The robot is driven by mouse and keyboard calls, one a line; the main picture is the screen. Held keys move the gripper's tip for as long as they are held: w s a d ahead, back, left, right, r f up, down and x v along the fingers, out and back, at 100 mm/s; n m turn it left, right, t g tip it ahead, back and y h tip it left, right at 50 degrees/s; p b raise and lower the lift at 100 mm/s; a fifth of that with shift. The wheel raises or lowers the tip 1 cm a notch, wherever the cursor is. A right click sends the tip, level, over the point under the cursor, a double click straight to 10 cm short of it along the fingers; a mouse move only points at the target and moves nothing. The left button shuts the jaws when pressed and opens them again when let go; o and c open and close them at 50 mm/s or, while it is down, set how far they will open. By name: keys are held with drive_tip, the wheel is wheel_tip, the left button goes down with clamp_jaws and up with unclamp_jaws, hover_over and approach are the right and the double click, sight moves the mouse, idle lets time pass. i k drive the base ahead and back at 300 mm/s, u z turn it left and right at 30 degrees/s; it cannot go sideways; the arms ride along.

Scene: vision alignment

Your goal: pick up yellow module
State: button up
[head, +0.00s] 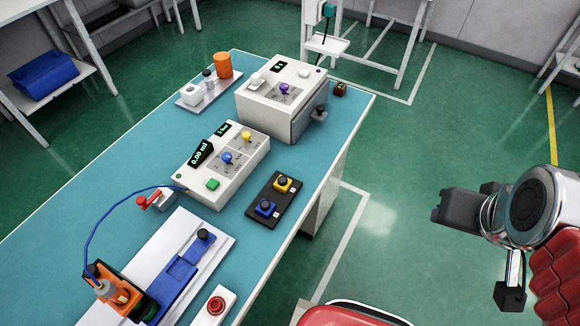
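The yellow module (283,184) is a small yellow block with a black round knob on top. It sits in the upper slot of a black holder (273,200) on the blue table, at the right edge of the white control box. A blue module (265,208) of the same shape sits in the lower slot. My gripper (455,207) is at the right, over the floor beyond the table edge and well apart from the yellow module. Its fingers are too dark and small to tell whether they are open or shut.
The white control box (203,178) with knobs and a display stands beside the holder. A larger white machine (272,105) stands behind it. A blue slide fixture (178,275) and a red stop button (216,304) are in front. Open floor lies between my arm and the table (330,125).

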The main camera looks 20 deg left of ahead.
sight(283, 184)
drive_tip(key=z, duration=0.05)
drive_tip(key=i, duration=0.75)
drive_tip(key=u, duration=3.75)
